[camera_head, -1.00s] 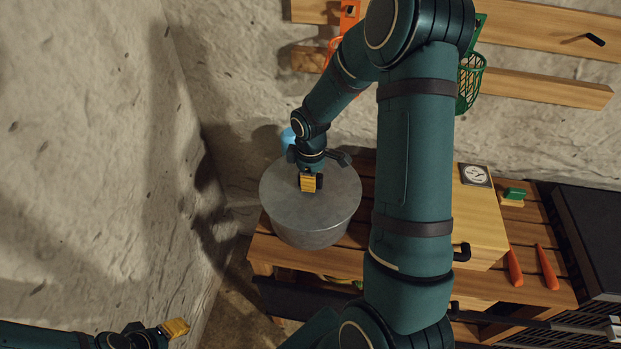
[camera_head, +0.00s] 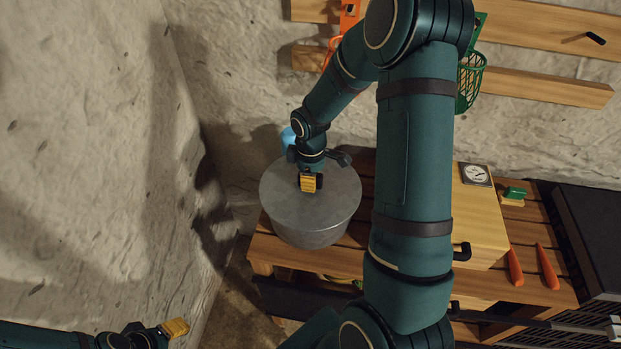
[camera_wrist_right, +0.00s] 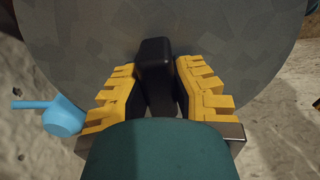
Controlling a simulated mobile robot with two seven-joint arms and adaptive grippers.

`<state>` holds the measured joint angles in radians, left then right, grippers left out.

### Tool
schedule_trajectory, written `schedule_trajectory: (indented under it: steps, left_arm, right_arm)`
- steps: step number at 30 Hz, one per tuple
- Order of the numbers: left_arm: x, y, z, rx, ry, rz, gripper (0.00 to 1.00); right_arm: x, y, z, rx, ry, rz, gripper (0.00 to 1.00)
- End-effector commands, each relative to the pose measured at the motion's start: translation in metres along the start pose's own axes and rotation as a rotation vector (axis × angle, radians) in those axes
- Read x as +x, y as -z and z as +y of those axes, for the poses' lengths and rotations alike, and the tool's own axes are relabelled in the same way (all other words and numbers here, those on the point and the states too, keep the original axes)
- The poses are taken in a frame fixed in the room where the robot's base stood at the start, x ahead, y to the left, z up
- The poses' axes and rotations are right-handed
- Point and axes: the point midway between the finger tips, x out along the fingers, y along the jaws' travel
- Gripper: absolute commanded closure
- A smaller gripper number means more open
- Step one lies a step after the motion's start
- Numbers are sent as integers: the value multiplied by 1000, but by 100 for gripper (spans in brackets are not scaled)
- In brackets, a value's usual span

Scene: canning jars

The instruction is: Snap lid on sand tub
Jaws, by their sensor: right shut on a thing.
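The grey metal sand tub (camera_head: 312,238) stands on the wooden slatted bench near the wall. Its round grey lid (camera_head: 338,190) lies over the tub's top and looks level; I cannot tell whether its rim is snapped down. My right gripper (camera_head: 310,184) is over the middle of the lid. In the right wrist view its yellow fingers close on the lid's black handle (camera_wrist_right: 155,62), with the lid's grey face (camera_wrist_right: 230,40) beyond. My left gripper (camera_head: 175,328) shows only in part at the lower left, away from the tub; its jaw opening is unclear.
A blue scoop (camera_wrist_right: 62,117) lies beside the tub. A wooden box (camera_head: 482,215), a green-handled brush (camera_head: 514,195) and orange-handled tools (camera_head: 547,268) are at right on the bench (camera_head: 400,300). A green basket (camera_head: 470,85) hangs on the wall. A rough wall (camera_head: 90,150) borders the left.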

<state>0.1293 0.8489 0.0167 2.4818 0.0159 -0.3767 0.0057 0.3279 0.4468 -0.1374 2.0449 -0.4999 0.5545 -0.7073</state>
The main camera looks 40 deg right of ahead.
Motion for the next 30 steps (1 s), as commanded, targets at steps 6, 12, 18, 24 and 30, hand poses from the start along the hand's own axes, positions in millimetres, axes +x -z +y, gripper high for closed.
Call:
schedule_trajectory:
  steps: [6, 12, 18, 24, 30]
  left_arm:
    - [1, 0, 0, 0, 0, 0, 47]
    - [0, 0, 0, 0, 0, 0, 47]
    - [0, 0, 0, 0, 0, 0, 47]
    - [0, 0, 0, 0, 0, 0, 47]
    - [0, 0, 0, 0, 0, 0, 47]
  right_arm:
    - [0, 0, 0, 0, -1, 0, 100]
    - [0, 0, 0, 0, -1, 0, 100]
    - [0, 0, 0, 0, 0, 0, 51]
    - [1, 0, 0, 0, 0, 0, 31]
    - [1, 0, 0, 0, 0, 0, 17]
